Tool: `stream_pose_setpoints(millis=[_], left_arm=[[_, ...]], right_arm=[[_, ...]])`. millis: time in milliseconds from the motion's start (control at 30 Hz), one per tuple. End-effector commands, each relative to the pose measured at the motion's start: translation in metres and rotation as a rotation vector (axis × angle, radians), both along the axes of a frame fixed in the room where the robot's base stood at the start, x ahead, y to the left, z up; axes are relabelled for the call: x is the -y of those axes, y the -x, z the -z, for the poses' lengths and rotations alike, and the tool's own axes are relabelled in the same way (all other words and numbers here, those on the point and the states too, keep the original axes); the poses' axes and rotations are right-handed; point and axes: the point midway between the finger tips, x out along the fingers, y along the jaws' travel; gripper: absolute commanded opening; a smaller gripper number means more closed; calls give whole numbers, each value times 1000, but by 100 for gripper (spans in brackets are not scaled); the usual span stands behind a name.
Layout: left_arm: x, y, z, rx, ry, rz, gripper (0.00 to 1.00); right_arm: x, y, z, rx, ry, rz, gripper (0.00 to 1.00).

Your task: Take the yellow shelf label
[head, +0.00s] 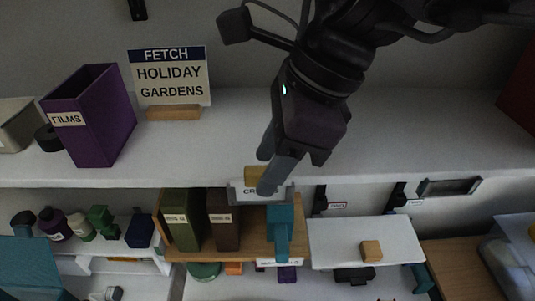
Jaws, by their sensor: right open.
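A small yellow piece, which looks like the yellow shelf label (254,175), is at the front edge of the upper shelf, just above a white label partly reading "CR". My right gripper (266,173) reaches down from the top right and is open. Its fingertips are right at the yellow piece and overlap its right side in the picture. I cannot tell whether they touch it or stand around it. My left gripper is not in view.
On the upper shelf (210,165) stand a purple "FILMS" box (95,115) and a "FETCH HOLIDAY GARDENS" sign (171,75). Below are a wooden organizer (180,255) with binders and a white board (335,245) with a small wooden block (371,250).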

Motion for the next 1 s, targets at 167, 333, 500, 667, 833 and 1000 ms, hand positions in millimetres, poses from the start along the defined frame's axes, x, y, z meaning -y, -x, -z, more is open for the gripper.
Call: stream_pose_setpoints(millis=[167, 333, 500, 667, 833, 1000], left_arm=[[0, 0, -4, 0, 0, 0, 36], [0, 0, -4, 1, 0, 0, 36], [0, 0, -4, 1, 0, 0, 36], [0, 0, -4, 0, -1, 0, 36], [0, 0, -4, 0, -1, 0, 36], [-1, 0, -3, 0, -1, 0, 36]], right_arm=[[-4, 0, 10, 0, 0, 0, 42], [-5, 0, 12, 0, -1, 0, 42], [-5, 0, 12, 0, 0, 0, 35], [-5, 0, 12, 0, 0, 0, 14], [-4, 0, 12, 0, 0, 0, 17], [-4, 0, 12, 0, 0, 0, 39]])
